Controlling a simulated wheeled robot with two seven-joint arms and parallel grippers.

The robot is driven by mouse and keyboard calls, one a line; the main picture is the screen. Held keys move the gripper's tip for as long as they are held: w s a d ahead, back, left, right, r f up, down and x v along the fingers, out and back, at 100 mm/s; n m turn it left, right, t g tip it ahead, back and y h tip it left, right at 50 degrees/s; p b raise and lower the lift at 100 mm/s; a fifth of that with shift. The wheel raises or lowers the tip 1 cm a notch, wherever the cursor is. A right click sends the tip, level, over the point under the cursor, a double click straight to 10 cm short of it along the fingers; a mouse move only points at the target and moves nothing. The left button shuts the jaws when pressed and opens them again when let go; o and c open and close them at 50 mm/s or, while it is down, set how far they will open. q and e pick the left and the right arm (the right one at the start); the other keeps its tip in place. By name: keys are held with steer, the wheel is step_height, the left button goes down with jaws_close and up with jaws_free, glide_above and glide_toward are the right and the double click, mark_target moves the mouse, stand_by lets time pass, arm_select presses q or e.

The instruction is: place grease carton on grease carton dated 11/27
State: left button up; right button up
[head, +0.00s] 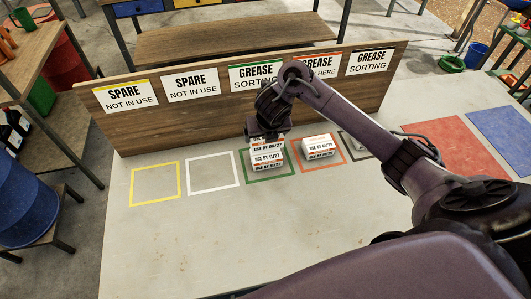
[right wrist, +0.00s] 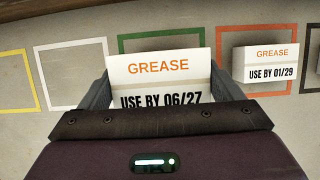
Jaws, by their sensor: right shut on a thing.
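My right gripper (head: 267,136) comes down from above over the green square. It is shut on a white grease carton (head: 269,147) marked USE BY 06/27, which also shows between its fingers in the right wrist view (right wrist: 160,75). Directly below in the head view is the grease carton dated 11/27 (head: 267,157), in a stack on the green square (head: 284,174). Another label shows beneath it, its date hard to read. The held carton lines up with the stack; I cannot tell whether it touches. My left gripper is not in view.
A carton marked USE BY 01/29 (right wrist: 265,68) sits in the orange square (head: 343,158), just right of the stack. A dark-outlined square lies partly behind my arm. The yellow square (head: 133,187) and white square (head: 188,176) are empty. A wooden sign board (head: 135,127) stands behind.

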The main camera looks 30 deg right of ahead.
mark_target(266, 153)
steer(key=shift+d+f, duration=0.1)
steer(key=shift+f, duration=0.65)
step_height(266, 153, down, 3)
steer(key=shift+s+r+b, duration=0.1)
steer(key=shift+r+b, duration=0.1)
steer(key=shift+b, duration=0.15)
steer(key=shift+f, duration=0.5)
steer(key=shift+f, duration=0.2)
steer(key=o, duration=0.9)
steer(key=shift+c, duration=0.2)
steer(key=shift+r, duration=0.1)
